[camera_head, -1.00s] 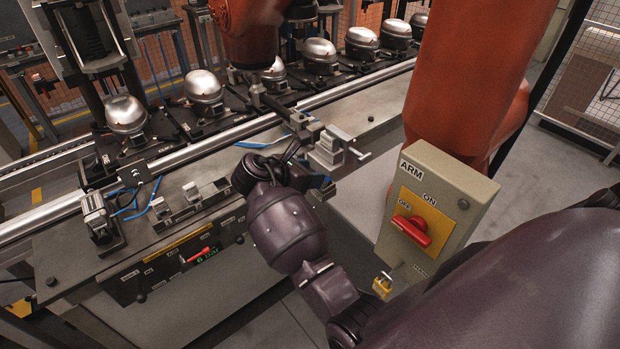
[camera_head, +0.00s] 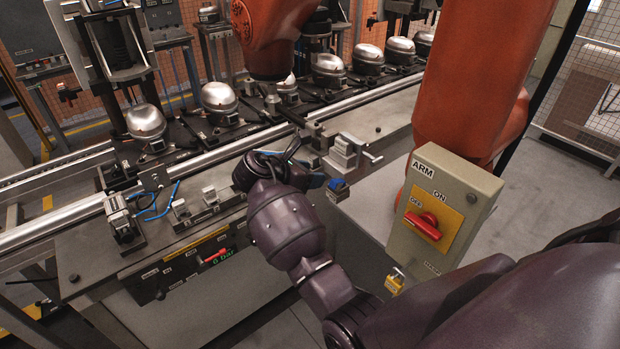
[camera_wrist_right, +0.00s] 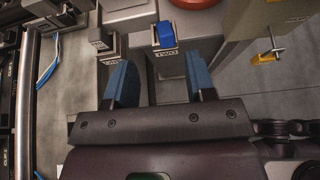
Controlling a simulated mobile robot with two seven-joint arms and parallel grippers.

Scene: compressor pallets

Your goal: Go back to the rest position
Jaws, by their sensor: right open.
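My right arm comes in from the lower right of the head view and reaches over the bench's front edge. Its right gripper (camera_head: 316,178) is partly hidden behind my own wrist. In the right wrist view, its two blue fingers (camera_wrist_right: 160,68) are apart with nothing between them. A blue piece (camera_wrist_right: 165,34) on a grey holder marked TWO lies just beyond the fingertips. My left gripper is not in view.
A conveyor with several silver compressors (camera_head: 220,98) runs behind the bench. A grey ARM switch box (camera_head: 455,190) with a red knob and the orange robot arm (camera_head: 470,80) stand at the right.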

